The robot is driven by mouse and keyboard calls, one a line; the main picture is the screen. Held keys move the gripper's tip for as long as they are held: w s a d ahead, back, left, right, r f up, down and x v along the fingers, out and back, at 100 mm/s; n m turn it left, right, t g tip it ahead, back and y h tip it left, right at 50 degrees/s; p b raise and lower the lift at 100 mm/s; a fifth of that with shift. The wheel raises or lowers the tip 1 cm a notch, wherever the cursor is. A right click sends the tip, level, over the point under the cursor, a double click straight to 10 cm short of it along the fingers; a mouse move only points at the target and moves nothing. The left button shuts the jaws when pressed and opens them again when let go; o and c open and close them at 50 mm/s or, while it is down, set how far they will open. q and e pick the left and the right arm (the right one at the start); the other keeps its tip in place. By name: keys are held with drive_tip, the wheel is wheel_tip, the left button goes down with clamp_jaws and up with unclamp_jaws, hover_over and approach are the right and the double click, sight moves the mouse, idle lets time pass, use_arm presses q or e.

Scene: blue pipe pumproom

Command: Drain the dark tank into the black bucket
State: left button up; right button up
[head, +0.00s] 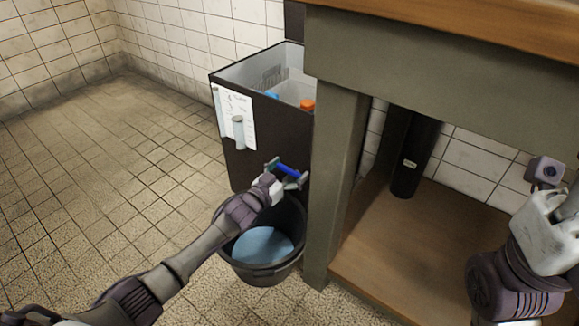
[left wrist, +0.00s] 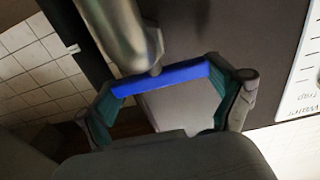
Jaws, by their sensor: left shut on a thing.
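The dark tank (head: 262,165) is an open-topped box with a white label and a level gauge (head: 238,132) on its front. My left gripper (head: 287,172) is at the tank's lower front, shut on a blue valve handle (left wrist: 160,78). In the left wrist view the handle spans between the two fingers, and a metal pipe (left wrist: 118,32) meets it from above. The black bucket (head: 238,272) stands on the floor below the gripper, upright, with pale blue liquid (head: 262,245) in it. Part of its rim is hidden by my left arm.
A wooden-topped workbench (head: 450,85) with a thick leg (head: 331,185) stands right beside the tank and bucket. A dark cylinder (head: 414,155) stands on its lower shelf (head: 400,260). The tiled floor at left is clear.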

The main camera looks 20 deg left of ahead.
use_arm(q)
drive_tip(key=shift+d+r, duration=0.1)
drive_tip(key=o, duration=0.8)
drive_tip(key=shift+s, duration=0.2)
drive_tip(key=v, duration=1.1)
drive_tip(key=shift+s+a, duration=0.25)
